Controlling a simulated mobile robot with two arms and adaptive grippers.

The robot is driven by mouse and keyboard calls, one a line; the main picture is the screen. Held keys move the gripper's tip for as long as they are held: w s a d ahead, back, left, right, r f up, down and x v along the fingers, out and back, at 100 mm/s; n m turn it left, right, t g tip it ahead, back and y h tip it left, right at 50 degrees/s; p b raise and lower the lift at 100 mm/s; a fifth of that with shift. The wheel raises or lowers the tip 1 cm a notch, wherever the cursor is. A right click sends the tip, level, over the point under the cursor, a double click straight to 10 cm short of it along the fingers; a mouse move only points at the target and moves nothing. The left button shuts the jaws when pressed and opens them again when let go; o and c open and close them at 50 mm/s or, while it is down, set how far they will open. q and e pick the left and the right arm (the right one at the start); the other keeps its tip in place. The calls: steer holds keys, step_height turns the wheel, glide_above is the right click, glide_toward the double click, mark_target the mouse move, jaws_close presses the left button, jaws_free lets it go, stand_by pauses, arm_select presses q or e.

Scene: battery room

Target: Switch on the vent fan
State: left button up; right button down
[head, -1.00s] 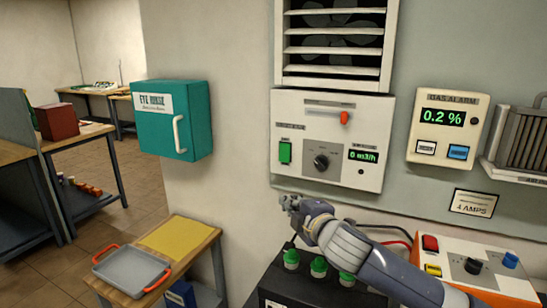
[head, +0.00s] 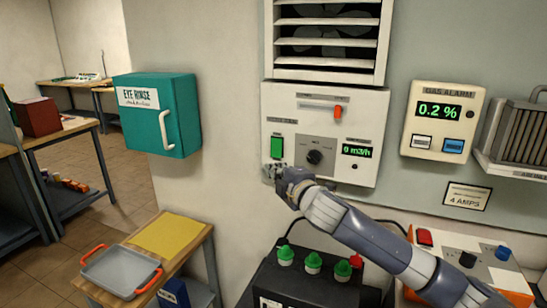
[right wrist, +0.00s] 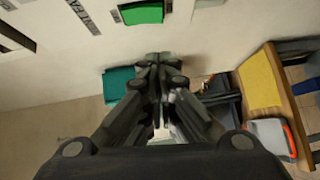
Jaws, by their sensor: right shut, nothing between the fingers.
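The white fan control panel (head: 325,120) is on the wall below the louvred vent (head: 327,40). It has a green button (head: 277,147) at left, a black knob (head: 314,157), an orange-ended lever (head: 337,111) and a display (head: 357,151) reading 0 m3/h. My right gripper (head: 272,174) is shut and empty, just below the green button at the panel's lower left edge. In the right wrist view, the green button (right wrist: 142,12) is at the top, beyond the closed fingertips (right wrist: 161,62), with a gap in the picture. My left gripper is not in view.
A teal eye rinse box (head: 155,115) is on the wall at left. A gas alarm (head: 443,120) reads 0.2 % at right. Below my right arm are a black battery (head: 310,280) with green caps and a charger-like box (head: 480,262). A small table (head: 195,235) holds a grey tray (head: 120,272).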

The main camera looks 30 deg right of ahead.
mark_target(276, 148)
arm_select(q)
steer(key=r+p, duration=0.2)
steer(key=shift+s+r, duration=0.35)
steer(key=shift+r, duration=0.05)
arm_select(e)
steer(key=w+d, duration=0.1)
steer(key=w, duration=0.1)
steer(key=w+d, duration=0.1)
steer(key=w, duration=0.2)
steer(key=w+d+f, duration=0.1)
steer(key=w, duration=0.2)
steer(key=shift+w+d, duration=0.25)
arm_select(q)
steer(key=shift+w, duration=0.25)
arm_select(e)
steer(key=shift+w+d+f+t+b, duration=0.25)
steer(key=shift+f+b, duration=0.25)
steer(key=shift+b, duration=0.35)
steer(key=shift+r+n, duration=0.25)
steer(key=shift+n, duration=0.05)
arm_select(q)
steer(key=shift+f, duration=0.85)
steer(key=shift+p, duration=0.3)
